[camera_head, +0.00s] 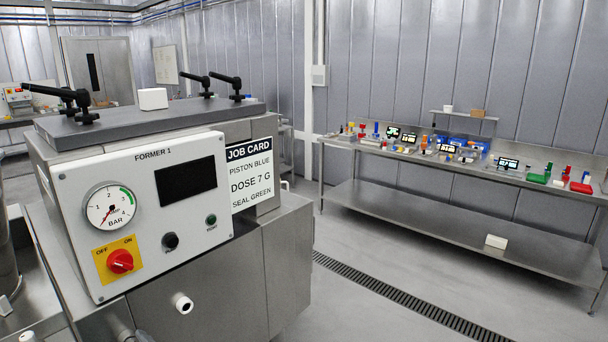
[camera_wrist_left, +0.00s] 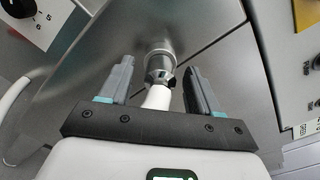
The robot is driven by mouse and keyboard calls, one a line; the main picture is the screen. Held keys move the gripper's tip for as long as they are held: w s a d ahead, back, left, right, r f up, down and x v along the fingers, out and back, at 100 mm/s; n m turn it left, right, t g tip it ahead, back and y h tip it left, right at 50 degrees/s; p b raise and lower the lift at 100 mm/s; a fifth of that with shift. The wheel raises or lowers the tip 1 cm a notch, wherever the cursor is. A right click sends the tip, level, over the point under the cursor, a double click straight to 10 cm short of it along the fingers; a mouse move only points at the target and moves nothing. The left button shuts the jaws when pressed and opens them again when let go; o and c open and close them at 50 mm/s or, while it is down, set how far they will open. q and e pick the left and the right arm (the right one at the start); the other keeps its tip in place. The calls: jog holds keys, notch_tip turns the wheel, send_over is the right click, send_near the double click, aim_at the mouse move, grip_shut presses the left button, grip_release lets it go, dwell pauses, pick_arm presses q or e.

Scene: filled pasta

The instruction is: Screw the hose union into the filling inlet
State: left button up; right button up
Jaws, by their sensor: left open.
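In the left wrist view my left gripper (camera_wrist_left: 158,68) is open, with one finger on each side of a round metal fitting and gaps on both sides. The fitting has a bright metal upper part (camera_wrist_left: 159,47), which looks like the filling inlet, and a darker notched collar (camera_wrist_left: 160,77), which looks like the hose union. A white hose-like piece (camera_wrist_left: 157,98) runs from the collar toward the gripper's palm. I cannot tell whether the collar is threaded in or only touching. Neither gripper is recognisable in the head view.
The Former 1 machine (camera_head: 140,205) fills the left of the head view, with a gauge, red switch (camera_head: 120,261) and job card (camera_head: 250,175). A white stub (camera_head: 182,303) sticks out below its panel. A steel bench (camera_head: 440,210) with small parts stands right, beyond clear floor.

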pick_arm(q)
jog(key=n+b, duration=0.2)
jog(key=n, duration=0.1)
jog(key=n+b, duration=0.3)
jog(key=f+n+b, duration=0.1)
jog(key=n+b, duration=0.1)
jog(key=n, duration=0.1)
jog(key=shift+n+b, duration=0.3)
jog(key=shift+r+n+b, duration=0.35)
jog(key=shift+n, duration=0.45)
jog(key=n+b, duration=1)
jog(key=shift+f, duration=0.2)
jog(key=shift+r+n+b, duration=0.2)
jog(key=shift+n+b, duration=0.15)
jog(key=shift+n, duration=0.25)
jog(key=n+b, duration=0.6)
jog(key=b, duration=0.1)
jog(key=n+b, duration=0.3)
jog(key=shift+f+n, duration=0.4)
jog(key=shift+r+n+b, duration=0.25)
jog(key=shift+n+b, duration=0.3)
jog(key=shift+n, duration=0.05)
jog(key=shift+r+n, duration=0.2)
jog(key=shift+n, duration=0.1)
jog(key=shift+r, duration=0.1)
jog(key=shift+p, duration=0.3)
